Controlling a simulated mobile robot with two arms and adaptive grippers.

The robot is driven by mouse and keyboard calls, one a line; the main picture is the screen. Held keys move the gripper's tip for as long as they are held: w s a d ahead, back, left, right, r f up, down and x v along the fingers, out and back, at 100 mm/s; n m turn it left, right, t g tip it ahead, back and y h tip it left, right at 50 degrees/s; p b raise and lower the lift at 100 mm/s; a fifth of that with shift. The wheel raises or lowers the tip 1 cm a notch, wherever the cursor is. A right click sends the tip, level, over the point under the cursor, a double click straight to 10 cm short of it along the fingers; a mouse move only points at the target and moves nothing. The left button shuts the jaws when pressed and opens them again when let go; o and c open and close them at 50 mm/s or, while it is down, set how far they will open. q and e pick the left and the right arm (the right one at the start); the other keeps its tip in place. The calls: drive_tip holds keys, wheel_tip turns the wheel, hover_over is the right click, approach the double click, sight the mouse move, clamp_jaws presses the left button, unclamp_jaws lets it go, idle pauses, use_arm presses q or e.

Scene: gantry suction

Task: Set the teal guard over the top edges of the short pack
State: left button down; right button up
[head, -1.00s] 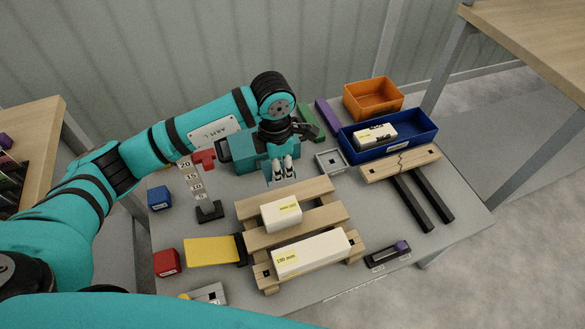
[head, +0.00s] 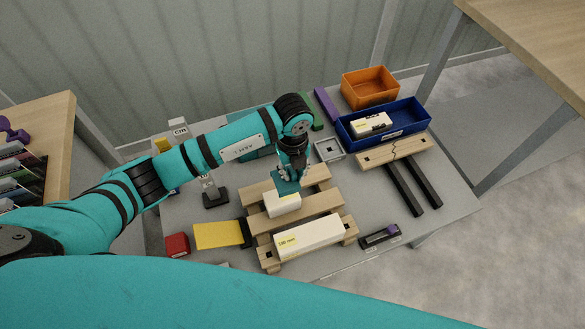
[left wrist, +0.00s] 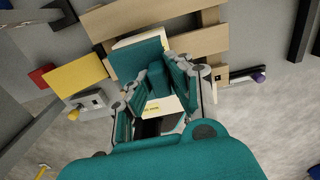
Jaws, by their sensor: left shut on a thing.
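The teal guard (head: 284,186) is held in my left gripper (head: 291,172), directly over the short white pack (head: 284,207). I cannot tell whether the guard touches the pack's top edges. In the left wrist view, the fingers of my left gripper (left wrist: 158,82) close on the raised middle of the guard (left wrist: 137,58). A pale edge of the short pack (left wrist: 128,42) shows beyond the guard, and the rest is mostly hidden. The short pack lies on the wooden pallet (head: 258,189). My right gripper is in neither view.
A yellow block (head: 217,235) and a red block (head: 176,245) stand to the left. A blue tray (head: 410,126) and an orange bin (head: 370,87) are at the back right.

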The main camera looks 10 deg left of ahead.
sight(293, 182)
use_arm(q)
drive_tip(key=shift+f+b, duration=2)
drive_tip(key=shift+f, duration=0.95)
drive_tip(key=shift+r, duration=0.1)
drive_tip(key=shift+f+b, duration=1.05)
drive_tip(key=shift+f, duration=0.7)
drive_tip(key=c, duration=1.1)
unclamp_jaws()
drive_tip(key=shift+c, duration=0.2)
drive_tip(key=shift+r, duration=0.1)
wheel_tip(293, 182, up, 12)
drive_tip(key=shift+f, duration=0.1)
